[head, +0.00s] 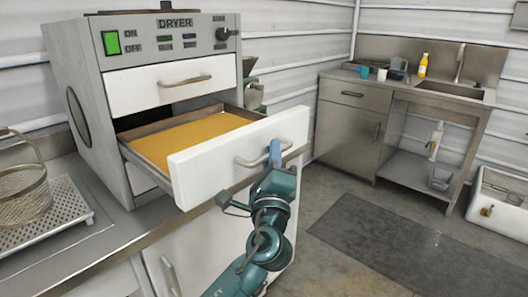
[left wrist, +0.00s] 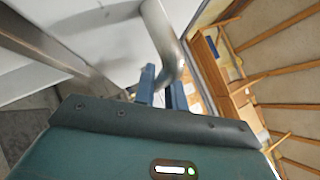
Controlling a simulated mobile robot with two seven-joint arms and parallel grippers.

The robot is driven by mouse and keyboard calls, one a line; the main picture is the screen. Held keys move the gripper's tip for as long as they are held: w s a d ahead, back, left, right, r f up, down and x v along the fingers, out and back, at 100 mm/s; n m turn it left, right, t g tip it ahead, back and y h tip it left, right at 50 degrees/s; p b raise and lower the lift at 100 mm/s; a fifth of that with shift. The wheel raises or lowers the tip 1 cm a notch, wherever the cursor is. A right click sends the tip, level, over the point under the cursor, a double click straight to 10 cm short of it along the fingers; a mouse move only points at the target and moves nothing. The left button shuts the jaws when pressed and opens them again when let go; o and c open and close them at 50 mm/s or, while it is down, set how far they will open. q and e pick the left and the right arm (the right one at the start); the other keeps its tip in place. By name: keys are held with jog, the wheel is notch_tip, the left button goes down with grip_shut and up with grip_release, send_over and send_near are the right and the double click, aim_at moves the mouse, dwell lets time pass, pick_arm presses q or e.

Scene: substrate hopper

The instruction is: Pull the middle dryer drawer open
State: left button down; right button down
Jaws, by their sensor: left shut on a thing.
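The grey dryer (head: 70,75) stands on the counter at the left. Its middle drawer (head: 190,178) is pulled well out and holds a flat layer of yellow-orange material (head: 190,140). The white drawer front carries a curved metal handle (head: 247,161), which also shows in the left wrist view (left wrist: 160,30). My left gripper (head: 275,155) is at the right part of this handle, its blue fingers shut on it. In the left wrist view the fingers (left wrist: 163,88) sit at the handle's end. The top drawer (head: 150,88) is shut. The lower drawer is mostly hidden behind the open one. My right gripper is not in view.
A wire basket (head: 22,190) stands on a perforated tray (head: 50,222) on the counter at the left. A steel sink unit (head: 345,125) with bottles and cups stands at the back right. A dark mat (head: 400,245) lies on the open floor at the right.

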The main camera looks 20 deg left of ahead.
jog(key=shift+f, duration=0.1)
pick_arm(q)
jog(key=c, duration=1.7)
grip_release()
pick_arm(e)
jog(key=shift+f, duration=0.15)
pick_arm(q)
jog(key=b+v, duration=0.2)
jog(key=v, duration=1.1)
jog(key=shift+b, duration=0.35)
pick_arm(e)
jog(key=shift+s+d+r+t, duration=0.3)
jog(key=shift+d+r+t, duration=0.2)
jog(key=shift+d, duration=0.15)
